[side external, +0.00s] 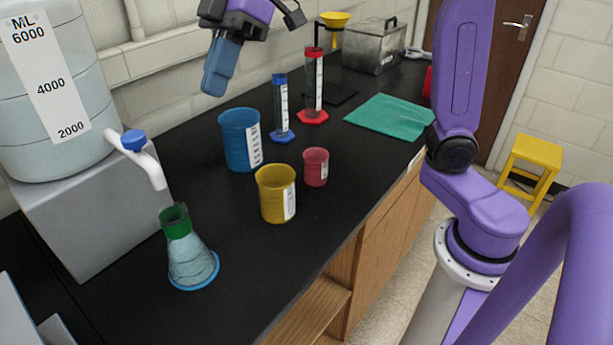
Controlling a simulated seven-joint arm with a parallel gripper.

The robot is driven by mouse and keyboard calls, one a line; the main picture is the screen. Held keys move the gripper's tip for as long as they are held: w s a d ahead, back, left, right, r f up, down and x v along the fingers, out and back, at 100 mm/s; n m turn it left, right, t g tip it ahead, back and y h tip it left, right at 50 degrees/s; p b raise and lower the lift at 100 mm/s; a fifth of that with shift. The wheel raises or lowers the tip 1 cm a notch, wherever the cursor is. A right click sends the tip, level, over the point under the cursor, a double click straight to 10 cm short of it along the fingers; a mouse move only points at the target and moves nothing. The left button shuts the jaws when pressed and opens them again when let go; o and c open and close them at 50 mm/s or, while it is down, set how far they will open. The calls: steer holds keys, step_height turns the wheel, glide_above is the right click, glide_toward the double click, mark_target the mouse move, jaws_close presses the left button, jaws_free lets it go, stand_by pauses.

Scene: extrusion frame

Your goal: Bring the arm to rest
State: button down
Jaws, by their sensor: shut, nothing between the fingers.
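My gripper (216,83) is in the upper middle of the side external view, with blue fingers pointing down. It is shut and empty. It hangs in the air above the bench, higher in the picture than the blue beaker (238,145), and appears clear of it. My purple arm stands at the right, and the links between it and the gripper run out of the top of the view.
On the black bench (330,240) stand a yellow beaker (274,200), a red beaker (315,170), blue (281,110) and red (313,85) cylinders, and a flask (190,255). A large tank (50,110) stands left. A green cloth (388,118) lies right. The bench's front middle is clear.

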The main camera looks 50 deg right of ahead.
steer(key=s+d+f+m+h, duration=0.1)
steer(key=s+d+f+h, duration=0.2)
steer(key=s+d+f, duration=0.5)
steer(key=s+d+f+m+h, duration=0.2)
steer(key=s+d+f, duration=0.6)
steer(key=s+f, duration=0.4)
steer(key=shift+s+d+f+t+h, duration=0.25)
steer(key=shift+s+d+t+h, duration=0.25)
steer(key=shift+h, duration=0.3)
